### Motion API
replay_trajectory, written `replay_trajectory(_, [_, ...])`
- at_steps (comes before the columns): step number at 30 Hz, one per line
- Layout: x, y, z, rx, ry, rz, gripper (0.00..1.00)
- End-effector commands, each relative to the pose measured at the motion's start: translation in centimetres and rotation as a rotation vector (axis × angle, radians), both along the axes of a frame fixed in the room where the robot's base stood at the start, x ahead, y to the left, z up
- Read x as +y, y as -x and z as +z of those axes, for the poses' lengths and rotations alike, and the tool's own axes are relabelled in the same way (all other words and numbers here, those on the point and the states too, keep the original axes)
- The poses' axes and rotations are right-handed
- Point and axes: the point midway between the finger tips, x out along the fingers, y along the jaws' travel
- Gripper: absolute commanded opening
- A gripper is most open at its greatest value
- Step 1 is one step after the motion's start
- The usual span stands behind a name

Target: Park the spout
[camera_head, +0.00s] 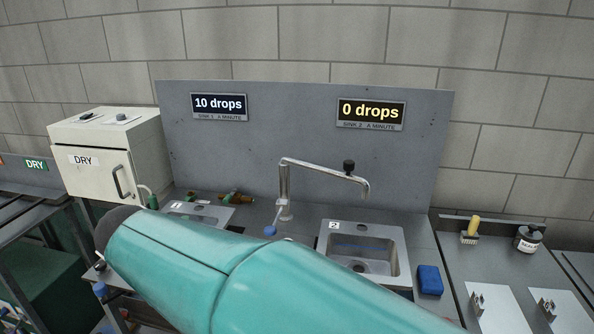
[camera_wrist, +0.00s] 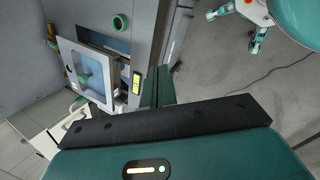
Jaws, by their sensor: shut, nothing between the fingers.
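The chrome spout (camera_head: 322,167) rises from a post behind the counter, and its outlet end hangs over sink 2 (camera_head: 404,262). A dark knob sits on top near the outlet. A small blue-tipped lever (camera_head: 270,231) is by the post's base. Sink 1 (camera_head: 222,213) lies to the left, partly hidden by my arm. My gripper (camera_wrist: 158,80) shows in the wrist view, its dark green fingers together and empty. It is apart from the spout; I cannot make out the gripper in the head view.
The back panel's signs read 10 drops (camera_head: 219,104) for sink 1 and 0 drops (camera_head: 371,111) for sink 2. A blue sponge-like block (camera_head: 430,280) is right of sink 2. A brush (camera_head: 471,230) and bottle (camera_head: 528,238) stand farther right. A white DRY cabinet (camera_head: 110,150) stands left.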

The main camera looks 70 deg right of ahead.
Motion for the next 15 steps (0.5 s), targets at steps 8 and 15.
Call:
replay_trajectory(8, [-11.4,2.1,-0.4,0.558,0.233,0.363,0.0])
replay_trajectory(15, [-21.9,5.1,1.3,1.193,0.244,0.666,0.0])
